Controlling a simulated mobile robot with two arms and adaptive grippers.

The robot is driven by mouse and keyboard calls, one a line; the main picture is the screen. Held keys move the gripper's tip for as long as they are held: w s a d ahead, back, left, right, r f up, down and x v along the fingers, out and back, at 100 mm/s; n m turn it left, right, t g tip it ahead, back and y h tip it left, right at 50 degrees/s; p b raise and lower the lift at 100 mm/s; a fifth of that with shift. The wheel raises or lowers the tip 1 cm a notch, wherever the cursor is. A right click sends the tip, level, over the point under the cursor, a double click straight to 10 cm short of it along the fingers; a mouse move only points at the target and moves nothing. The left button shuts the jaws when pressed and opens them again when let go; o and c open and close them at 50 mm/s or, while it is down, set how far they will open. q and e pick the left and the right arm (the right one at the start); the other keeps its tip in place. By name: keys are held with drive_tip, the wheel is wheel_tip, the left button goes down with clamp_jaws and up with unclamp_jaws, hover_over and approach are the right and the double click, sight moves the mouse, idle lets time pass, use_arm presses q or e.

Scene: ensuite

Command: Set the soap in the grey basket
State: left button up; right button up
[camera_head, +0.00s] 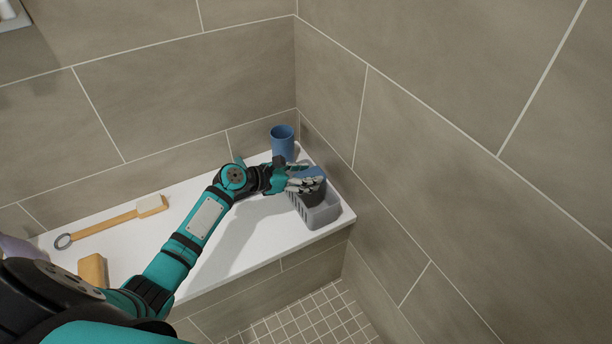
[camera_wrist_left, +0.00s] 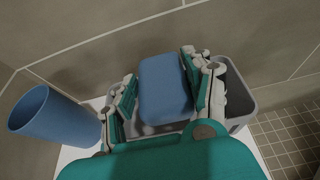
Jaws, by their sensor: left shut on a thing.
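The soap is a blue rounded block (camera_wrist_left: 165,88), held between the two fingers of my left gripper (camera_wrist_left: 160,92) in the left wrist view. In the head view the left gripper (camera_head: 306,180) is at the far right end of the white ledge, with the blue soap (camera_head: 313,172) partly hidden by its fingers. The grey basket (camera_head: 322,213) stands on the ledge just beneath the gripper; its rim also shows in the wrist view (camera_wrist_left: 240,98) behind and beside the soap. The soap appears over the basket; its exact height cannot be told. My right gripper is not in view.
A blue cup (camera_head: 282,142) stands in the ledge corner, close behind the gripper. A wooden-handled brush (camera_head: 112,220) and a tan block (camera_head: 92,270) lie on the white ledge (camera_head: 235,235) at left. Tiled walls close in behind and right of the basket.

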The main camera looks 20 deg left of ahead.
use_arm(q)
drive_tip(key=shift+f, duration=0.1)
drive_tip(key=shift+f, duration=0.45)
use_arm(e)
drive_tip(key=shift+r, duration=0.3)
use_arm(q)
drive_tip(key=o, duration=1.2)
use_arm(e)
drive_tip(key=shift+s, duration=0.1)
